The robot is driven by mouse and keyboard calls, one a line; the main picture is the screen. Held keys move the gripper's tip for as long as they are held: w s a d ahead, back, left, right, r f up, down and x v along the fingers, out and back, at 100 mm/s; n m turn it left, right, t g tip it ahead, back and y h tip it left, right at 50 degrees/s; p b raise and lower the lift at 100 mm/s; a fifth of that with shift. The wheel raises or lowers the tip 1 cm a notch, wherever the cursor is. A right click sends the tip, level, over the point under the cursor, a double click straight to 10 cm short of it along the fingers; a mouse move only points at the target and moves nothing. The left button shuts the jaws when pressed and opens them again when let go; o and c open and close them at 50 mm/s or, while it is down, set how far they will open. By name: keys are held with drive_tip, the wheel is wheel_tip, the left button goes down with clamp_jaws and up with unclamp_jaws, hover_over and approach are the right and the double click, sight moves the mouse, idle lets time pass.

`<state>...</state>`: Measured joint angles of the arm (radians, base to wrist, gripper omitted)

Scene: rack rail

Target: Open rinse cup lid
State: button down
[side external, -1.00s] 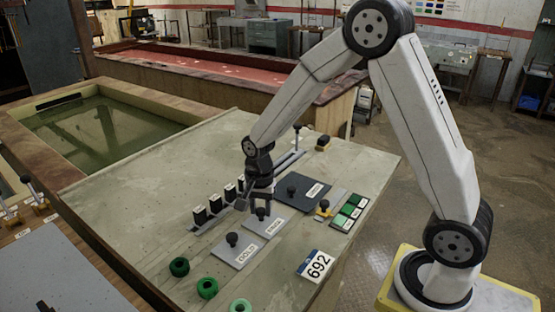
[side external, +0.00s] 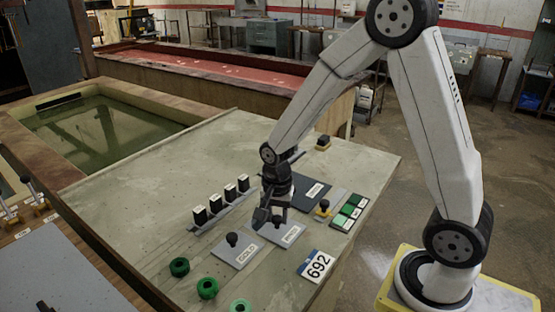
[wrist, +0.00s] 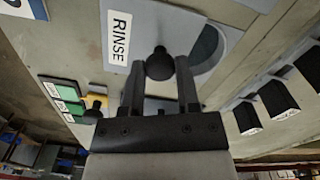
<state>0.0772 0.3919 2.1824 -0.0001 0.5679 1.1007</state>
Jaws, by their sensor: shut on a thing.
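The rinse cup lid (side external: 291,235) is a flat grey plate with a white RINSE label, on the near part of the bench. It also shows in the wrist view (wrist: 150,25), with a black round knob (wrist: 158,66) standing on it. My gripper (side external: 276,219) is low over the lid. In the wrist view its two fingers (wrist: 160,78) are shut on the knob, one on each side. A dark round cup opening (wrist: 208,48) is partly uncovered beside the lid; the lid plate covers the rest.
The GOLD lid (side external: 236,252) with its black knob lies left of the rinse lid. Several black blocks (side external: 215,203) stand on a rail behind. A 692 card (side external: 317,265), green-topped pads (side external: 348,212) and green rings (side external: 207,288) lie nearby. A dark plate (side external: 312,190) is behind.

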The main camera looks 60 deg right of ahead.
sight(290, 233)
drive_tip(key=shift+s, duration=1.8)
drive_tip(key=shift+c, duration=1.6)
unclamp_jaws()
wheel_tip(290, 233, up, 8)
drive_tip(key=shift+f, duration=0.15)
